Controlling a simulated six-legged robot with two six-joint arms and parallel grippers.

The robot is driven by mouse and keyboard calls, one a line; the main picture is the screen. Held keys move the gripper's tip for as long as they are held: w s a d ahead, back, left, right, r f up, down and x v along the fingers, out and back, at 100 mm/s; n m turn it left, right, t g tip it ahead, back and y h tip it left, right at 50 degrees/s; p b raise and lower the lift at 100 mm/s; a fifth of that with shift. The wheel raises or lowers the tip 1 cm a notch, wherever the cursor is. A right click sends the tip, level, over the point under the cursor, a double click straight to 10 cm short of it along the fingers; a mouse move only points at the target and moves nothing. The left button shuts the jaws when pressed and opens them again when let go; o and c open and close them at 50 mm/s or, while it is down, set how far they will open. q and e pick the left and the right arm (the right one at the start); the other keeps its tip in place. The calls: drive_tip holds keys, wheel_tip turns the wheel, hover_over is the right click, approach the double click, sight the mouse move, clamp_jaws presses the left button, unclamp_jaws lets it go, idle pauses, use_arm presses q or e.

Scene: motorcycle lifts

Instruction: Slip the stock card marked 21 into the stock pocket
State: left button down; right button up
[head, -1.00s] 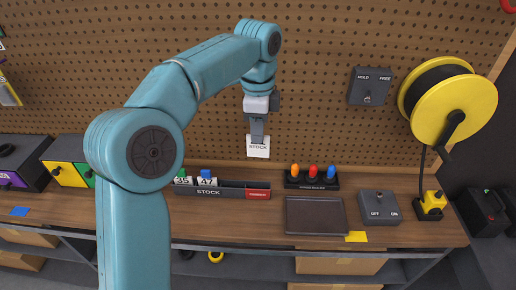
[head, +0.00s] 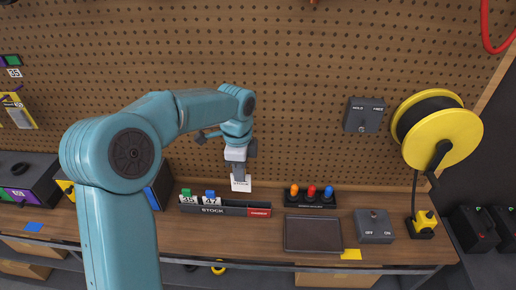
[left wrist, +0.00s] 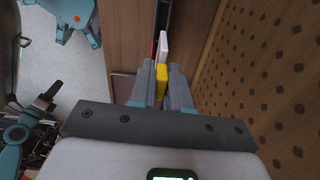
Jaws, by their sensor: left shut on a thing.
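My left gripper (head: 238,172) is shut on a white card (head: 241,186) lettered STOCK. Its number is too small to read. In the left wrist view, a yellow tab (left wrist: 161,80) sits between the fingertips (left wrist: 159,90), with the white card (left wrist: 163,46) beyond it. The stock pocket (head: 224,209) is a long dark holder on the bench, marked STOCK, with a red section at its right end. In the head view the card appears just above the pocket's rim, right of card 47 (head: 211,201) with a blue tab. Card 35 (head: 189,199) has a green tab. My right gripper is not seen.
A pegboard (head: 300,130) rises behind the bench. Right of the pocket are a block with orange, red and blue knobs (head: 311,197), a dark tray (head: 313,234) and an OFF/ON switch box (head: 374,226). A yellow reel (head: 437,130) hangs at the right.

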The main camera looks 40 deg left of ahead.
sight(234, 190)
use_arm(q)
drive_tip(key=shift+s+a+r, duration=0.4)
drive_tip(key=shift+a+r, duration=0.05)
drive_tip(key=shift+a, duration=0.2)
drive_tip(key=shift+s+a+p, duration=0.1)
drive_tip(key=shift+a+p, duration=0.15)
drive_tip(key=shift+p, duration=0.05)
drive_tip(key=shift+a+f+n, duration=0.1)
drive_tip(key=shift+f+n, duration=0.05)
drive_tip(key=shift+n, duration=0.15)
drive_tip(key=shift+f+b, duration=0.6)
drive_tip(key=shift+b, duration=0.05)
drive_tip(key=shift+f+b, duration=0.7)
drive_tip(key=shift+f, duration=0.1)
drive_tip(key=shift+f+b, duration=2.55)
drive_tip(key=shift+f, duration=0.45)
drive_tip(key=shift+f+b, duration=0.6)
drive_tip(key=shift+f, duration=0.3)
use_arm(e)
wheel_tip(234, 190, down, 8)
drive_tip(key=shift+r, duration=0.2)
